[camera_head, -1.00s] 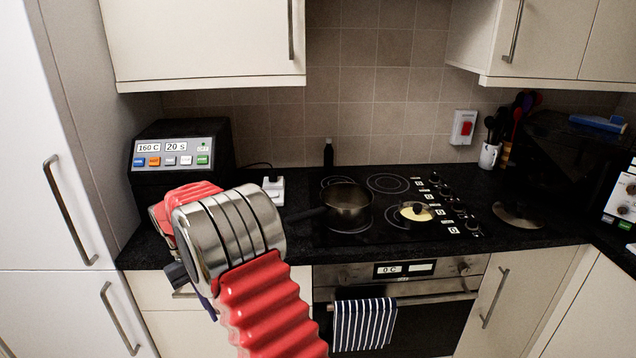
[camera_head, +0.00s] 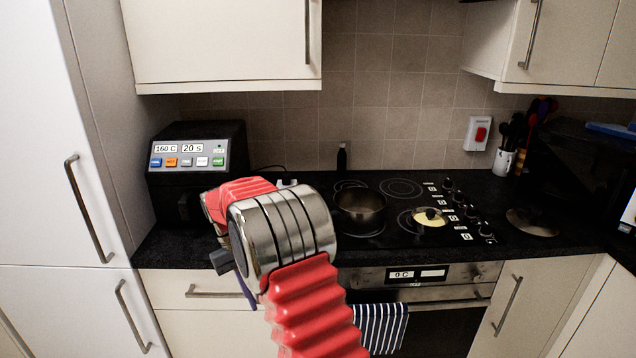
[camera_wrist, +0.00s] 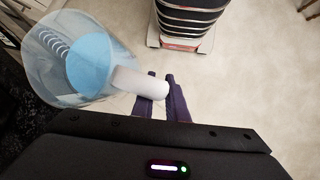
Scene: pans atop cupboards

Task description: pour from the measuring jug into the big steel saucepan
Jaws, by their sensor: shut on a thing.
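The measuring jug (camera_wrist: 45,75) is a clear jug with dark measuring marks and blue liquid (camera_wrist: 88,62) inside, at the upper left of the wrist view. My gripper (camera_wrist: 165,92) is shut on the jug's pale handle with its purple fingers. In the head view my own arm hides the jug and most of the gripper. The big steel saucepan (camera_head: 361,208) stands on the back-left part of the black hob, to the right of my arm.
A round lid (camera_head: 532,222) lies on the right worktop. Cupboards (camera_head: 222,45) hang above. A black appliance (camera_head: 196,165) stands left.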

